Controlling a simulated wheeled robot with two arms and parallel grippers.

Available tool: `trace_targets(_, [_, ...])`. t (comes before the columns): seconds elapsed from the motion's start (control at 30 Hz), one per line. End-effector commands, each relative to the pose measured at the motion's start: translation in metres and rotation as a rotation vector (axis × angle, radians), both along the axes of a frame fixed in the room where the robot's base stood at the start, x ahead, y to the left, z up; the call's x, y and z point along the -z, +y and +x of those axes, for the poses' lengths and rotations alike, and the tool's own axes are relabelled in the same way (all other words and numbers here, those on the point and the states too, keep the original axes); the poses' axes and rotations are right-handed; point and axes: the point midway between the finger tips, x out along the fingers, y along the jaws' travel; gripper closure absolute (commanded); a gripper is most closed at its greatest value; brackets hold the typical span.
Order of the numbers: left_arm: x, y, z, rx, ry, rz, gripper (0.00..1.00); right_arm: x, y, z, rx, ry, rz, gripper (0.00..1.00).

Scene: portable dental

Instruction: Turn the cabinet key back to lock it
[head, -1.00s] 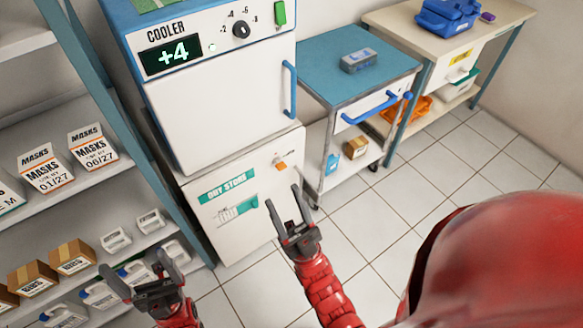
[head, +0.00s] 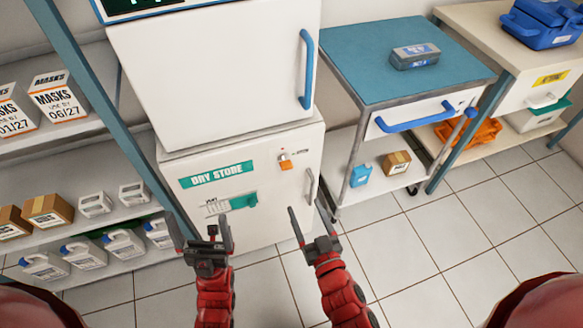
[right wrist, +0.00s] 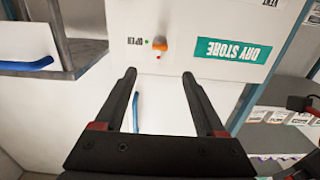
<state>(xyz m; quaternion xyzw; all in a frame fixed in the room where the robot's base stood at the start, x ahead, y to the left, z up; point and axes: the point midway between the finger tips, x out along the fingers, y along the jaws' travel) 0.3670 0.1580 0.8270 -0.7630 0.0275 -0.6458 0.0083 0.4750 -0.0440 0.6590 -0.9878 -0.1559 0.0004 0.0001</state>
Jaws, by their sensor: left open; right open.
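The cabinet key (head: 285,161) is a small orange piece at the upper right of the white dry store cabinet's front (head: 235,212). It also shows in the right wrist view (right wrist: 159,45), ahead of the fingers, beside a small "OPEN" label and a green mark. The cabinet door looks closed. My right gripper (head: 307,206) is open and empty, below and slightly right of the key, apart from it. My left gripper (head: 199,216) is open and empty, low in front of the cabinet's left side.
A green slider (head: 243,201) and a grey door handle (head: 310,187) are on the cabinet front. The white cooler (head: 215,70) stands above it. A shelf with bottles (head: 90,255) is on the left, a blue-topped trolley (head: 390,85) on the right. The tiled floor is clear.

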Motion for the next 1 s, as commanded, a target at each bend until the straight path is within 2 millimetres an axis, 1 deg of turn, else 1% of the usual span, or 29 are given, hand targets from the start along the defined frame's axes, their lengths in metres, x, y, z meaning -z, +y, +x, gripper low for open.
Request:
trace_targets(0.03, [0.000, 0.000, 0.000, 0.000, 0.000, 0.000, 0.00, -0.001, 0.004, 0.010, -0.003, -0.003, -0.001, 0.28])
trace_targets(0.1, [0.000, 0.000, 0.000, 0.000, 0.000, 0.000, 0.00, -0.001, 0.008, 0.024, -0.001, -0.003, -0.001, 0.28])
trace_targets(0.4, [0.000, 0.000, 0.000, 0.000, 0.000, 0.000, 0.00, -0.002, 0.027, 0.082, -0.002, -0.006, -0.001, 0.28])
trace_targets(0.6, [0.000, 0.000, 0.000, 0.000, 0.000, 0.000, 0.00, -0.001, 0.038, 0.114, -0.003, -0.004, -0.001, 0.28])
trace_targets(0.7, [0.000, 0.000, 0.000, 0.000, 0.000, 0.000, 0.00, -0.001, 0.041, 0.124, -0.002, -0.003, -0.001, 0.28])
trace_targets(0.8, [0.000, 0.000, 0.000, 0.000, 0.000, 0.000, 0.00, 0.001, 0.043, 0.130, -0.001, 0.001, -0.001, 0.28])
trace_targets(1.0, [0.000, 0.000, 0.000, 0.000, 0.000, 0.000, 0.00, 0.001, 0.044, 0.133, -0.001, 0.001, -0.001, 0.28])
